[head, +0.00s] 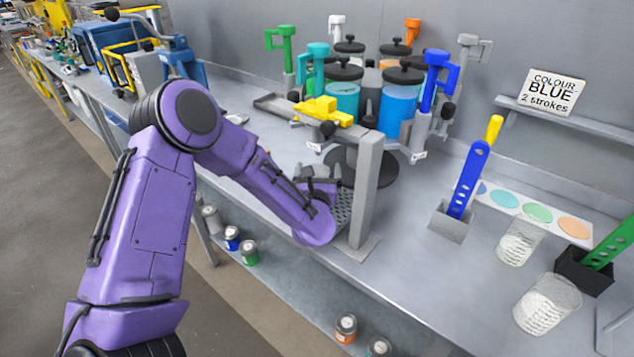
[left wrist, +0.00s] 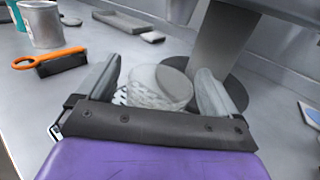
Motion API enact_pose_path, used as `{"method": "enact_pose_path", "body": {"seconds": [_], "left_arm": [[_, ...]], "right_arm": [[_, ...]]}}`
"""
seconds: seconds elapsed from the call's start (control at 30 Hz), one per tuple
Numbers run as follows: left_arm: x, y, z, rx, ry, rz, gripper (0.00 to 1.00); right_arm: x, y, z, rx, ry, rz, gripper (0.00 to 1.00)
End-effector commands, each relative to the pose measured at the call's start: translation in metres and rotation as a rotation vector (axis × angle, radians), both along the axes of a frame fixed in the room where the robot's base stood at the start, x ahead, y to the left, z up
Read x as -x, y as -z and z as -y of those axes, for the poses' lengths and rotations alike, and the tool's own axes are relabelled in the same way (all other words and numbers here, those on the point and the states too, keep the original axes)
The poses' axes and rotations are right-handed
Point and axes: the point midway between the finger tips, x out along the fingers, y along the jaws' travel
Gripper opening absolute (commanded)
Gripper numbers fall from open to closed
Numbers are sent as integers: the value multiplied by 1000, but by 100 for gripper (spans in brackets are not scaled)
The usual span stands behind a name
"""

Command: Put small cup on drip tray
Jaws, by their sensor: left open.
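The small cup (left wrist: 160,82) is clear and stands between my left fingers in the left wrist view, over or on the perforated drip tray (left wrist: 119,98). In the head view the drip tray (head: 344,206) shows beside a grey post, below the dispenser, and the cup there is hidden by my arm. My left gripper (head: 325,183) is open at the tray. Its fingers (left wrist: 157,85) stand on both sides of the cup, with no clear grip on it. My right gripper is not in view.
The grey post (head: 365,190) stands close beside my left gripper. The dispenser's coloured canisters (head: 398,100) stand behind. Two clear beakers (head: 522,240) (head: 546,303), a blue strip in a grey holder (head: 452,222) and a colour palette (head: 537,212) are at right. A sign (head: 553,92) reads COLOUR BLUE, 2 strokes.

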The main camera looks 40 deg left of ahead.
Motion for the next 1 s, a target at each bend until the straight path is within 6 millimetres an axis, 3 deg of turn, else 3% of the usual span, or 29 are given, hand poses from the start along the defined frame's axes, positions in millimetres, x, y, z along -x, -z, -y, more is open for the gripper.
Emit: {"method": "enact_pose_path", "body": {"seconds": [0.3,0.43,0.6,1.0], "left_arm": [[69,6,43,1,4,-1,94],[87,4,54,1,2,-1,94],[96,3,58,0,-1,-1,94],[96,2,58,0,0,-1,94]], "right_arm": [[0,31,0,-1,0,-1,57],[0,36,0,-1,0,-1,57],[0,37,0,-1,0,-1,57],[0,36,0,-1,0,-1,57]]}}
